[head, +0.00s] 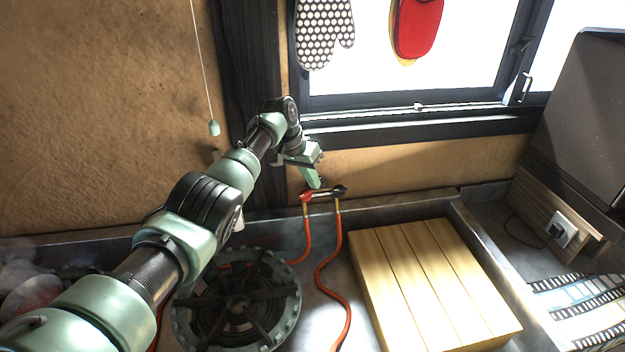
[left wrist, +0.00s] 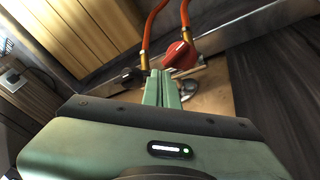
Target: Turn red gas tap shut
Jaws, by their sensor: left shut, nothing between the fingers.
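The red gas tap (head: 306,197) sits at the left end of a short pipe low on the clay wall. It shows larger in the left wrist view (left wrist: 180,54). A black tap (head: 340,191) sits at the right end of the pipe and shows in the left wrist view (left wrist: 128,77). My left gripper (head: 316,184) is shut and empty, its green fingers together. In the left wrist view its fingertips (left wrist: 162,74) are between the two taps, closer to the red one. Whether they touch the red tap I cannot tell. My right gripper is not in view.
Orange hoses (head: 322,270) run down from the taps. A gas burner (head: 240,308) stands at the left, under my arm. A slatted wooden board (head: 432,285) lies at the right. A dark window sill (head: 420,125) is above the taps, and a socket (head: 563,229) is further right.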

